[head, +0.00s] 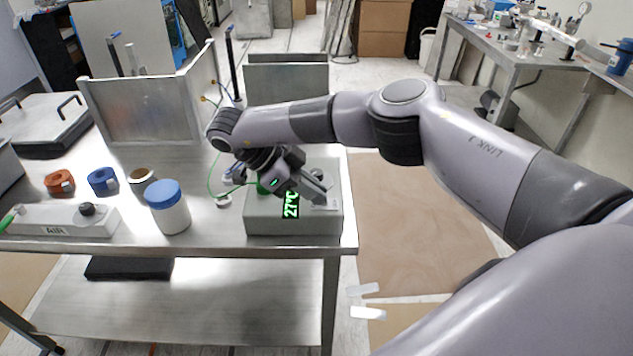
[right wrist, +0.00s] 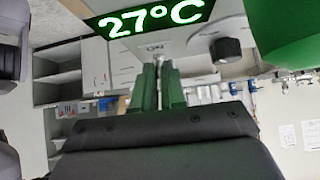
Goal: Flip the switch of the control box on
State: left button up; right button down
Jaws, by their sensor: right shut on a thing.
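The grey control box (head: 310,222) sits at the right end of the metal table, with a lit green 27°C display (head: 291,205) on it. The display also shows at the top of the right wrist view (right wrist: 157,17). My right gripper (head: 296,184) is low over the top of the box. In the right wrist view its narrow fingers (right wrist: 150,75) are close together at the box, beside a small ON label (right wrist: 156,48). They are shut on the switch, which is mostly hidden between them; its position cannot be told. My left gripper is not in view.
A dark knob (right wrist: 226,50) and a large green part (right wrist: 282,30) are close beside the fingers. A white jar with a blue lid (head: 168,207) and tape rolls (head: 103,181) stand left of the box. Metal panels (head: 140,112) stand behind.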

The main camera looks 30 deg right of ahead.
jog(key=shift+a+f+g+h, duration=0.15)
jog(key=shift+g+h, duration=0.15)
jog(key=shift+h, duration=0.2)
dwell(0.3)
jog(key=c, duration=1.2)
grip_release()
jog(key=shift+w, duration=0.1)
